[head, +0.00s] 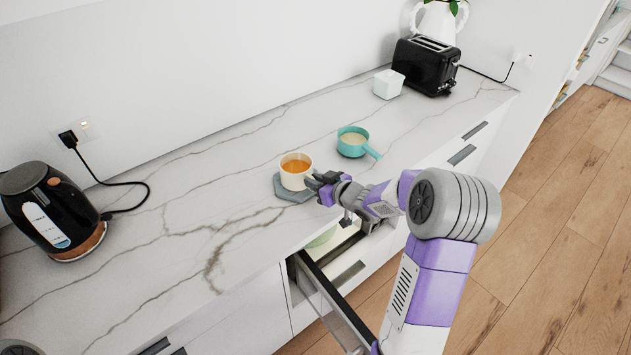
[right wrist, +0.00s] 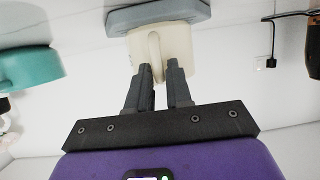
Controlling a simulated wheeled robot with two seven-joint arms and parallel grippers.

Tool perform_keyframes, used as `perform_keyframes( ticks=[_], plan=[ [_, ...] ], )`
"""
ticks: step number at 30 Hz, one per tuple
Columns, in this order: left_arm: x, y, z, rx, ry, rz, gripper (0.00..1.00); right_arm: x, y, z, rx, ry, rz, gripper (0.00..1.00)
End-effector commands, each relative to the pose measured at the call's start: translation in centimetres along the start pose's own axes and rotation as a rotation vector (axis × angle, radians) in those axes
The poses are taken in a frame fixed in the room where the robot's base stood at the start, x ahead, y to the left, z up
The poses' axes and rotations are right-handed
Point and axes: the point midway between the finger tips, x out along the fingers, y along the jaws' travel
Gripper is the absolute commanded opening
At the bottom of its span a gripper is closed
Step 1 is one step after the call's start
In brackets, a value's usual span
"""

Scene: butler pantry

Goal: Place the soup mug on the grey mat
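The soup mug (head: 296,180), cream with orange soup, stands upright at the grey mat (head: 281,191), apparently resting on it. Mat and mug edge the counter front. My right gripper (head: 322,184) reaches the mug from the right. In the right wrist view, which looks upside down, the fingers (right wrist: 158,70) are close together on either side of the handle of the mug (right wrist: 178,50), with its base against the mat (right wrist: 180,12). The fingers look closed on the handle; exact contact is hard to see. My left gripper is not in view.
A teal pan (head: 352,150) stands behind and right of the mug. A white container (head: 388,84) and black toaster (head: 427,66) are farther back. A black kettle (head: 48,212) stands at left. An open drawer (head: 330,300) juts out below the counter. The counter's middle left is clear.

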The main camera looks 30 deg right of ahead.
Motion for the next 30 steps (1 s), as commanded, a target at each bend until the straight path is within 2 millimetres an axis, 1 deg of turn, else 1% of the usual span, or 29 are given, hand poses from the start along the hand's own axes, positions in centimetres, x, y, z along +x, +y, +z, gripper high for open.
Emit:
perform_keyframes(
  ticks=[1,3,11,14,17,24,27,30],
  plan=[
    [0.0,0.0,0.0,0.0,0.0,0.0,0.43,0.0,0.0,-0.1,0.0,0.0,0.0,0.28],
    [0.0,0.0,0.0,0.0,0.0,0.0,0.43,0.0,0.0,-0.1,0.0,0.0,0.0,0.37],
    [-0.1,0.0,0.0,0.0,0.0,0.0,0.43,0.0,0.0,-0.1,0.0,0.0,0.0,0.37],
    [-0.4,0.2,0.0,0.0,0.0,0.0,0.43,-0.2,0.0,-0.6,0.0,0.001,0.0,0.37],
    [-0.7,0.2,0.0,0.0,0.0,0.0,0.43,-1.7,0.1,-0.5,0.0,0.0,0.002,0.37],
    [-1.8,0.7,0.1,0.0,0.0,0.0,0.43,-7.0,0.1,-0.6,0.001,0.001,0.004,0.37],
    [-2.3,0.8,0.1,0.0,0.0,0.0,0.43,-9.0,0.1,-0.6,0.001,0.001,0.003,0.37],
    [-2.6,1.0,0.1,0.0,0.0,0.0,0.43,-10.5,0.1,-0.6,0.001,0.001,0.003,0.37]
  ],
)
